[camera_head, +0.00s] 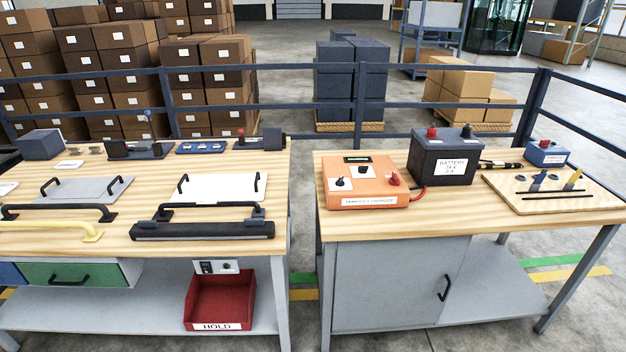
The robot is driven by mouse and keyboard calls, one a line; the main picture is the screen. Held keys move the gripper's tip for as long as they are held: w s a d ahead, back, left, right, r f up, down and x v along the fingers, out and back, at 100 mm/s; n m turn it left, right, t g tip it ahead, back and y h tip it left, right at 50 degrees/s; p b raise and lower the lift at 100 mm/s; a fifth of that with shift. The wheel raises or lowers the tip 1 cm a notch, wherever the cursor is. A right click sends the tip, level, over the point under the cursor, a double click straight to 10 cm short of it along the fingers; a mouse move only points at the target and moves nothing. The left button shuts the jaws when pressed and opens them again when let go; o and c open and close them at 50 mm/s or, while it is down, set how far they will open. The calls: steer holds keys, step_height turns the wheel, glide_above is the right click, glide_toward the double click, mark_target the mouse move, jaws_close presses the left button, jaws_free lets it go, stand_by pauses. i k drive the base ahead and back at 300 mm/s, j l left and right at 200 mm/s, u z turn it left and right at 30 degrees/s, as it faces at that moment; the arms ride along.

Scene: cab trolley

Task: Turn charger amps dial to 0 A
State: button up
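The orange charger (368,196) sits near the left end of the right-hand wooden bench. Its sloped top carries two white plates, each with a black knob: a left dial (340,182) and a right dial (363,171). A small dark display with green digits (357,159) is at its back edge, and a red knob (394,179) is at its right. The dial labels and pointer settings are too small to read, so I cannot tell which dial is amps. My gripper is not in view.
A black battery (443,160) with red and dark terminals stands right of the charger, with a red cable (418,193) between them. A wooden board (550,193) with parts lies further right. A gap separates the left bench (268,160). A railing runs behind.

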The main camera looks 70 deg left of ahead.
mark_target(363, 170)
steer(key=u, duration=2.15)
steer(key=i+l, duration=0.25)
steer(key=i, duration=0.3)
steer(key=i+l+u, duration=0.1)
steer(key=i+l, duration=0.2)
steer(key=i, duration=0.25)
steer(key=i+l, duration=0.3)
steer(key=i, duration=0.2)
steer(key=i+l, duration=0.3)
steer(key=i, duration=0.25)
steer(key=i+l+u, duration=0.1)
steer(key=i+l, duration=0.2)
steer(key=i, duration=0.25)
